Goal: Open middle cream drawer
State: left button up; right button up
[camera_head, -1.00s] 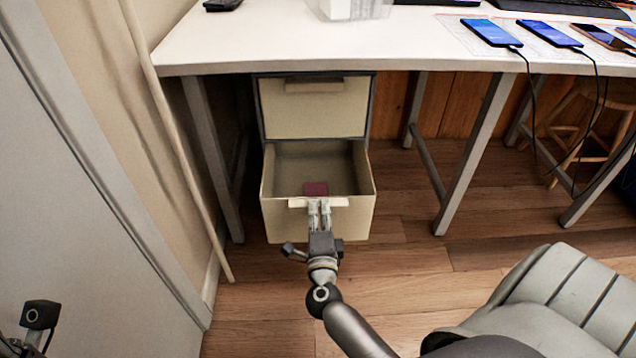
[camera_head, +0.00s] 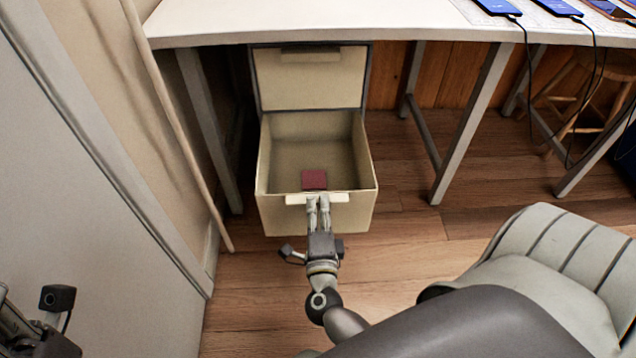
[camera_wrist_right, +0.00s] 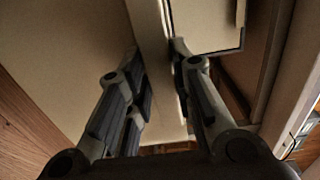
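The cream drawer (camera_head: 345,212) is pulled out far from its cabinet under the table, and its inside is visible. A pale handle (camera_head: 340,197) runs along the top of its front. My right gripper (camera_head: 317,202) is at this handle, its fingers close together. In the right wrist view the pale handle edge (camera_wrist_right: 153,45) lies between the two fingers, which appear shut on it. A closed cream drawer (camera_head: 308,80) sits above the open one. Part of my left gripper's wrist (camera_head: 45,320) shows at the lower left; its fingers cannot be made out.
A small dark red item (camera_head: 314,180) lies in the open drawer near its front. The white table (camera_head: 300,22) spans the top, with phones (camera_head: 558,8) and hanging cables at right. Table legs (camera_head: 470,125) and a wooden stool (camera_head: 580,90) stand beyond. Wood floor (camera_head: 410,240) is clear around the drawer.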

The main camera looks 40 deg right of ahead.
jog(key=o, duration=0.3)
jog(key=shift+a+f, duration=0.1)
jog(key=shift+f, duration=0.2)
jog(key=shift+r, duration=0.15)
jog(key=v, duration=1.2)
